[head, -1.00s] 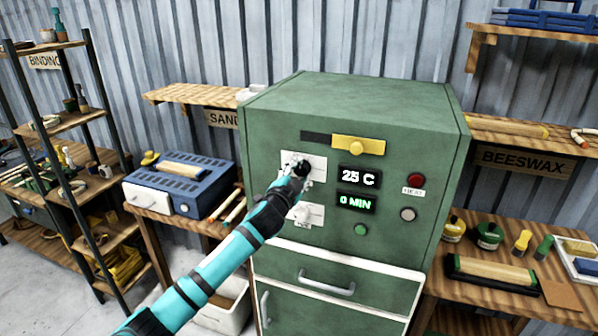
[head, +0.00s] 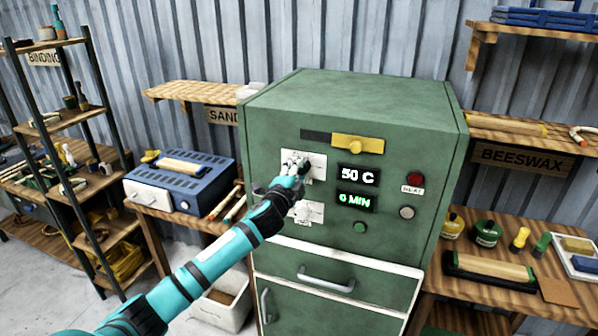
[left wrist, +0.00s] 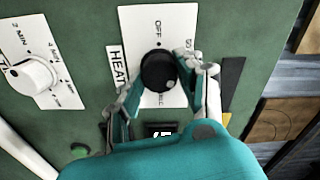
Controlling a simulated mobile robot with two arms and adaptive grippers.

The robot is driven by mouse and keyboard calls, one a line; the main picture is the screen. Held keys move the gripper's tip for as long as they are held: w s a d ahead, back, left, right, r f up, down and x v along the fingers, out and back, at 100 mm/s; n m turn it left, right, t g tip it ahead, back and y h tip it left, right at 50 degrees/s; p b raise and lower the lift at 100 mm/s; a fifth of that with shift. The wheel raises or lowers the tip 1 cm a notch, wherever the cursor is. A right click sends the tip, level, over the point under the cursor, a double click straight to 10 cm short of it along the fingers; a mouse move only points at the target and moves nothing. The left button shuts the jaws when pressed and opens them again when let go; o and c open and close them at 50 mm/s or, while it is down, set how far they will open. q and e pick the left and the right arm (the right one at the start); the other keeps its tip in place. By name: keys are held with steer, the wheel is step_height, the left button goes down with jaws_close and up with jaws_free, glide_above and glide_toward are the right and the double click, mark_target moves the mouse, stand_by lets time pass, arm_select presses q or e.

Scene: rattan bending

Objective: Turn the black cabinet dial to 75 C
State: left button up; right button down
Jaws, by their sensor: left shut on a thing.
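The black dial (left wrist: 157,70) sits on a white plate (left wrist: 138,22) marked OFF on the green cabinet (head: 345,100). My left gripper (left wrist: 166,80) is shut on the black dial, with a finger on either side of it. In the head view, my left gripper (head: 294,170) reaches the upper plate from the lower left and partly hides the dial. The temperature display (head: 359,176) reads 50 C. In the left wrist view, that display is mostly hidden by my gripper. My right gripper is not in view.
A white minute dial (left wrist: 35,75) is beside the black one, below it in the head view. The time display (head: 355,202) reads 0 MIN. A red button (head: 402,184), green button (head: 360,227) and yellow latch (head: 357,144) are on the front. A drawer handle (head: 326,279) sticks out below.

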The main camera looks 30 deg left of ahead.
arm_select(q)
steer(key=o, duration=1.1)
steer(key=shift+o, duration=0.2)
steer(key=v, duration=1.2)
steer(key=shift+f, duration=0.2)
